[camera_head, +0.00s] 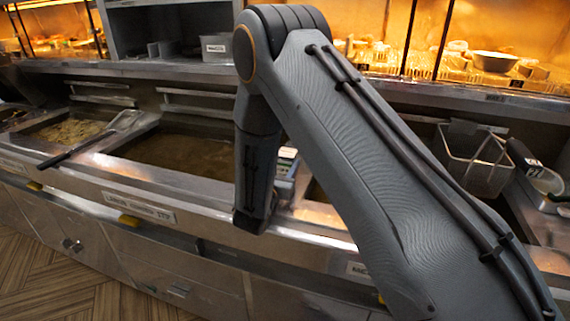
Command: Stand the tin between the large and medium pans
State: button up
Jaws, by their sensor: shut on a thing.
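The large pan (185,152), a wide sunken vat of brown oil, lies left of my arm. A part of another sunken pan (316,192) shows right of my forearm; it may be the medium pan, but my arm covers most of it. My gripper is hidden behind my forearm.
A long-handled skimmer (122,122) lies across the divider left of the large pan. A further vat with food (68,131) is at far left. A wire basket (472,160) hangs at right. A lit shelf (490,82) with a bowl (495,61) runs behind.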

jog(key=shift+f, duration=0.15)
jog(key=o, duration=1.2)
jog(key=shift+o, duration=0.2)
jog(key=b+v, duration=0.3)
jog(key=v, duration=0.7)
jog(key=shift+s+a, duration=0.2)
jog(key=shift+s, duration=0.1)
jog(key=shift+s+a, duration=0.15)
jog(key=shift+s, duration=0.45)
